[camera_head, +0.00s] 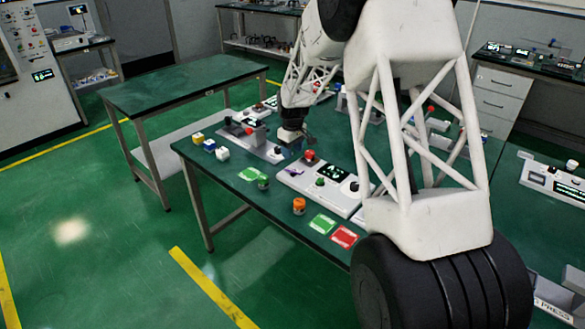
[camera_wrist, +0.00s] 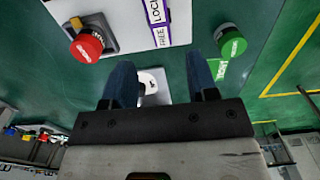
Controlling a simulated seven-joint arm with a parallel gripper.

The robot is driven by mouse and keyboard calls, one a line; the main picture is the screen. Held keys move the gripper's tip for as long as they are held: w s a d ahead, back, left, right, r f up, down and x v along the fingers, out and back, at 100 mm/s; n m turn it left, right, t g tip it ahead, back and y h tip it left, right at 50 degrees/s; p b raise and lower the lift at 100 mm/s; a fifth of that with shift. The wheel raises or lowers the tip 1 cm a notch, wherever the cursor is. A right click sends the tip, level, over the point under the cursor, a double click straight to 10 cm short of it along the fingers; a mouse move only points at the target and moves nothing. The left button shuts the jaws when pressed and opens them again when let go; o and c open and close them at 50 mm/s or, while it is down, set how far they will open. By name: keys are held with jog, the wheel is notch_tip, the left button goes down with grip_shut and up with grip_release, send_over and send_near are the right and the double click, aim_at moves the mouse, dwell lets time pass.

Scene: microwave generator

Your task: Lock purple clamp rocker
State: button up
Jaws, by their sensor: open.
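A purple clamp piece (camera_head: 294,171) shows as a small patch on the white control panel (camera_head: 285,180) in the head view. In the wrist view a purple-edged label (camera_wrist: 157,22) reads LOCK and FREE; it is cut off by the top edge. I cannot tell the rocker's position. My gripper (camera_wrist: 161,82) is open, with two blue fingers apart and nothing held between them. It points down over the bench, and the label lies beyond the fingertips. In the head view my gripper (camera_head: 292,143) is small and dark, just behind the panel's left part.
A red button (camera_head: 309,156), a green button (camera_head: 320,182) and a dark display sit close to the purple piece. The red knob (camera_wrist: 85,46) and green knob (camera_wrist: 230,42) flank the label in the wrist view. Green and red cards (camera_head: 343,237) lie in front.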

aim_at(293, 169)
jog(key=shift+f, duration=0.15)
jog(key=shift+f, duration=3.8)
